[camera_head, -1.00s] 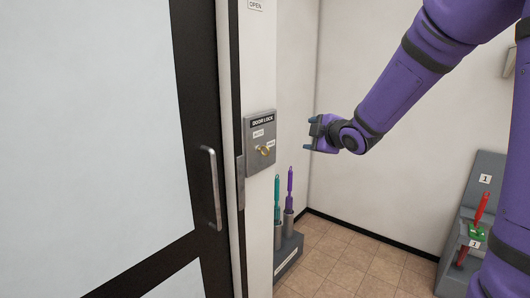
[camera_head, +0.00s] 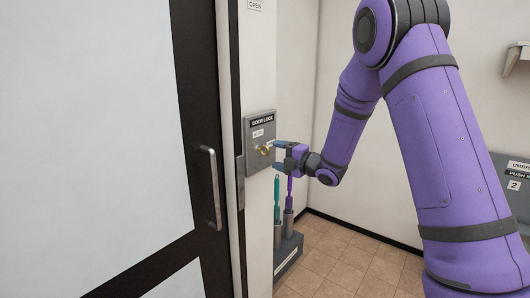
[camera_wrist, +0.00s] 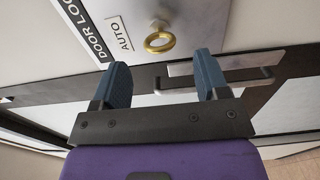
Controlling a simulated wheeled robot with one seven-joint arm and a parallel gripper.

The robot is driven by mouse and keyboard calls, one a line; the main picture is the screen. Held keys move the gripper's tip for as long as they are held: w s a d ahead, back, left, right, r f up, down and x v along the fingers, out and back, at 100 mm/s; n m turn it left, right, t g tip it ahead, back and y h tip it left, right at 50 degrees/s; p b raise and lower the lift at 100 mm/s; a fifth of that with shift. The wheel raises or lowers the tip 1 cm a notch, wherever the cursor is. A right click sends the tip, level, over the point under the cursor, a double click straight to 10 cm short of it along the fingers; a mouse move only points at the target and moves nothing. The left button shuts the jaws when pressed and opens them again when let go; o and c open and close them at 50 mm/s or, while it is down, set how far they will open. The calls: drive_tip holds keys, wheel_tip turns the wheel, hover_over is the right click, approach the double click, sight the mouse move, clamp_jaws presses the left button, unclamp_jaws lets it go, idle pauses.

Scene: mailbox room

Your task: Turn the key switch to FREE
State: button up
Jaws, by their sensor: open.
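The key switch is a grey DOOR LOCK plate (camera_head: 259,134) on the wall right of the door. Its brass key (camera_head: 266,150) has a ring-shaped head, which also shows in the wrist view (camera_wrist: 159,41). My gripper (camera_head: 277,156) is just right of the key, pointing at the plate. In the wrist view, its two blue fingers (camera_wrist: 165,82) are spread apart, with the key ahead of the gap between them. Nothing is between the fingers.
The door with its vertical handle (camera_head: 210,187) is left of the plate. A grey stand (camera_head: 287,256) with a teal and a purple umbrella-like item stands on the floor below my gripper. A grey unit (camera_head: 517,185) is at the right edge.

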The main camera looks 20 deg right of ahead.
sight(265, 151)
drive_tip(key=shift+x, duration=3)
drive_tip(key=c, duration=0.9)
